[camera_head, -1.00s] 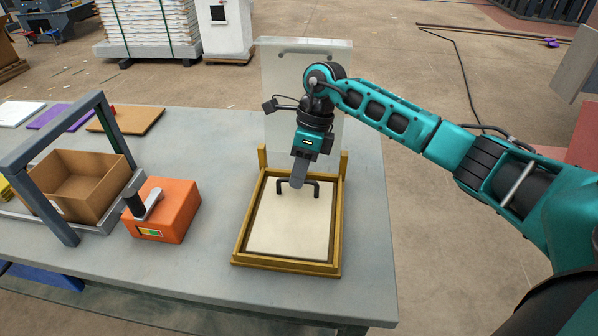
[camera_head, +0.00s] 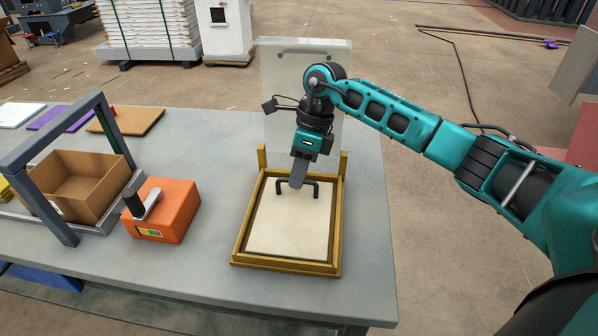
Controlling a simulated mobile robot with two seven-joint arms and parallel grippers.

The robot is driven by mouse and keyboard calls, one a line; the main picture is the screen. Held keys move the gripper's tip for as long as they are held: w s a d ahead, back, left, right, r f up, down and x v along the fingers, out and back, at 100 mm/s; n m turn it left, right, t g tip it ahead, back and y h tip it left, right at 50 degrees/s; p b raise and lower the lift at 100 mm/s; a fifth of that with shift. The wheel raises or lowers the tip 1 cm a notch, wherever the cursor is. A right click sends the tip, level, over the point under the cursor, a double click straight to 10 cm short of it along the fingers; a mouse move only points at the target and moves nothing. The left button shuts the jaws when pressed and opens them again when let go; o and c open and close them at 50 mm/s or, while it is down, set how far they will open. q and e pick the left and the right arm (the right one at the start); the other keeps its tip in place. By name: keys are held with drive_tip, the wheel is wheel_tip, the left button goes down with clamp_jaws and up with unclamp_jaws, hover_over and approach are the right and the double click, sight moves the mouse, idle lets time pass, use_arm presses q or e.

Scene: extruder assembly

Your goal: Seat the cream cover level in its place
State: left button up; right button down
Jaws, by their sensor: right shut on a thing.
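The cream cover (camera_head: 288,225) is a flat square plate with a dark bar handle near its far edge. It lies inside the yellow frame (camera_head: 285,267) on the grey table; from this angle it looks about flat, but I cannot tell if it is fully level. My right gripper (camera_head: 297,184) reaches down over the far part of the cover and is shut on the handle (camera_head: 312,184). The fingers hide part of the handle. My left gripper is not in view.
A clear upright panel (camera_head: 300,95) with a handle stands behind the frame. An orange box with a lever (camera_head: 168,218) and a cardboard box (camera_head: 85,190) under a grey gantry stand to the left. Coloured sheets (camera_head: 125,120) lie at the back left. The table (camera_head: 215,150) is bare around the frame.

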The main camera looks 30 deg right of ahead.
drive_tip(key=c, duration=1.6)
unclamp_jaws()
drive_tip(key=shift+s+f, duration=0.2)
drive_tip(key=shift+f, duration=0.3)
drive_tip(key=shift+c, duration=0.2)
drive_tip(key=o, duration=0.3)
drive_tip(key=shift+w, duration=0.2)
drive_tip(key=shift+o, duration=1.2)
drive_tip(key=shift+r, duration=0.1)
